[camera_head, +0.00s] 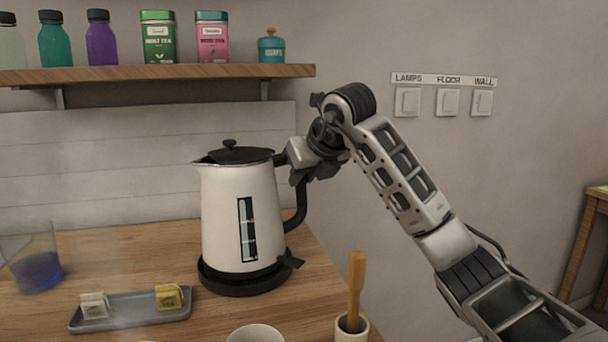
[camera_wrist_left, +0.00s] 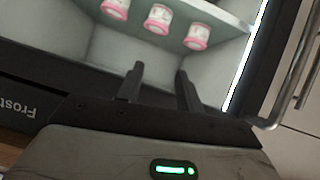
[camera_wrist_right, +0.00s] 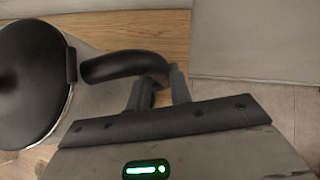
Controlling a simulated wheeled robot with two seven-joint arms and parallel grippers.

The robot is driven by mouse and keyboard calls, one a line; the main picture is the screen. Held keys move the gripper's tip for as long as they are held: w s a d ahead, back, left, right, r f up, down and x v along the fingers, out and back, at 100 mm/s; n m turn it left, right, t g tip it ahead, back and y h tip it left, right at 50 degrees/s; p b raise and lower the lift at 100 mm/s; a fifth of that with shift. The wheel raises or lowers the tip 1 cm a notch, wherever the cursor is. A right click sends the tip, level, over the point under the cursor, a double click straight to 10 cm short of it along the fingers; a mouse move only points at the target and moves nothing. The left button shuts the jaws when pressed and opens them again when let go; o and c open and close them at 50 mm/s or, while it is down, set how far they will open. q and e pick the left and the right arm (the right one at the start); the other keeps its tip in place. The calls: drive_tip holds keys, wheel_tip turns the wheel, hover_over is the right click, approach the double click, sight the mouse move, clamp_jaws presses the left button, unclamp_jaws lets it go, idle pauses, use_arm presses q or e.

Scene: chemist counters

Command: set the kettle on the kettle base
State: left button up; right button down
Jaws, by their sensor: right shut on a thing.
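The white kettle (camera_head: 240,215) with a black lid and dark handle (camera_head: 301,205) stands upright at the middle of the counter. Its bottom is over the round black kettle base (camera_head: 245,286), lined up with it. It looks to be resting on the base, but I cannot rule out a tiny gap. My right gripper (camera_head: 297,172) is shut on the upper part of the handle. In the right wrist view the curved handle (camera_wrist_right: 122,65) reaches the fingers (camera_wrist_right: 158,88). My left gripper (camera_wrist_left: 158,85) shows only in the left wrist view, fingers apart and empty.
A grey tray (camera_head: 130,322) with two tea bags lies front left of the kettle. A glass (camera_head: 36,268) stands far left. A white cup (camera_head: 255,334) and a holder (camera_head: 351,330) with a wooden utensil are in front. Pink-and-white tubs (camera_wrist_left: 158,18) sit near my left gripper.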

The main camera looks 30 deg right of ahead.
drive_tip(key=shift+f+b, duration=0.45)
idle(0.5)
drive_tip(key=c, duration=1.5)
unclamp_jaws()
drive_tip(key=shift+c, duration=0.2)
drive_tip(key=shift+f, duration=0.3)
drive_tip(key=shift+p+v, duration=0.7)
drive_tip(key=shift+v, duration=1.65)
drive_tip(key=p+v, duration=0.2)
drive_tip(key=v, duration=0.4)
drive_tip(key=shift+s+r, duration=0.2)
